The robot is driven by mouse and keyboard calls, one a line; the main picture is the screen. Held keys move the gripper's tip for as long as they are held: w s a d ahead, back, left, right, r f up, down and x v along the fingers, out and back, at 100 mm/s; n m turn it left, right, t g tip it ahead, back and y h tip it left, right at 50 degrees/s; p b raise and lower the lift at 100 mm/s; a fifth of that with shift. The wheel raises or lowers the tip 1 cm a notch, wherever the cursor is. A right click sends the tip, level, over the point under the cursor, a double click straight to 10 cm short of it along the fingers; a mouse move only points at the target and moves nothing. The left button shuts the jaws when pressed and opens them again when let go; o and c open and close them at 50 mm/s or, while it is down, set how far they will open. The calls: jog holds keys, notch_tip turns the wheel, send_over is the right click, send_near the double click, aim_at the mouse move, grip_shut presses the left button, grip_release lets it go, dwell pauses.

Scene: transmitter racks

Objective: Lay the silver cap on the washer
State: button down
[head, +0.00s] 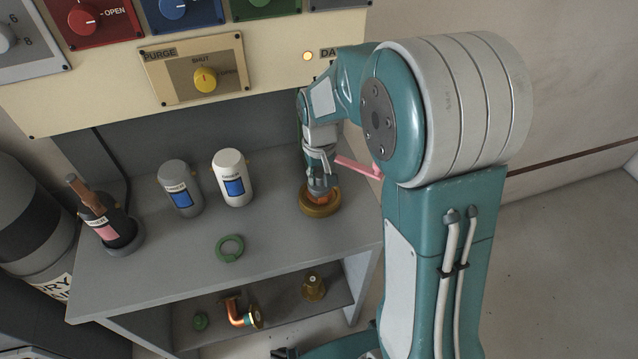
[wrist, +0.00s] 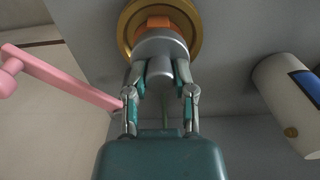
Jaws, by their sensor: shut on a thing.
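My gripper (head: 320,182) is shut on the silver cap (wrist: 160,52), with its fingers (wrist: 160,88) around the cap's narrow knob. The cap is over a round brass seat (head: 320,204) at the right end of the shelf top. An orange part (wrist: 158,23) shows between the cap and the brass seat (wrist: 194,22) in the wrist view; I cannot tell whether the cap touches it. A flat green ring (head: 230,237), which looks like the washer, lies on the shelf top to the left and nearer the front edge, with nothing on it.
A pink bar (head: 354,166) sticks out close beside my gripper; it also shows in the wrist view (wrist: 62,78). White (head: 232,170) and grey (head: 175,172) canisters stand left of it. A black bottle (head: 108,228) is farther left. Several fittings lie on the lower shelf (head: 275,318).

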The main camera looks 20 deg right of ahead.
aim_at(319, 185)
jog(key=shift+w+f, duration=0.2)
jog(key=shift+f, duration=1.6)
jog(key=shift+c, duration=2.2)
grip_release()
notch_tip(319, 185, up, 11)
jog(key=shift+r, duration=0.6)
jog(key=s+r+t, duration=0.2)
jog(key=s+r, duration=0.1)
jog(key=s, duration=0.7)
jog(key=s+r+t, duration=0.3)
jog(key=s+r, duration=0.1)
jog(key=s, duration=0.7)
jog(key=shift+r+t, duration=0.15)
jog(key=shift+t, duration=0.15)
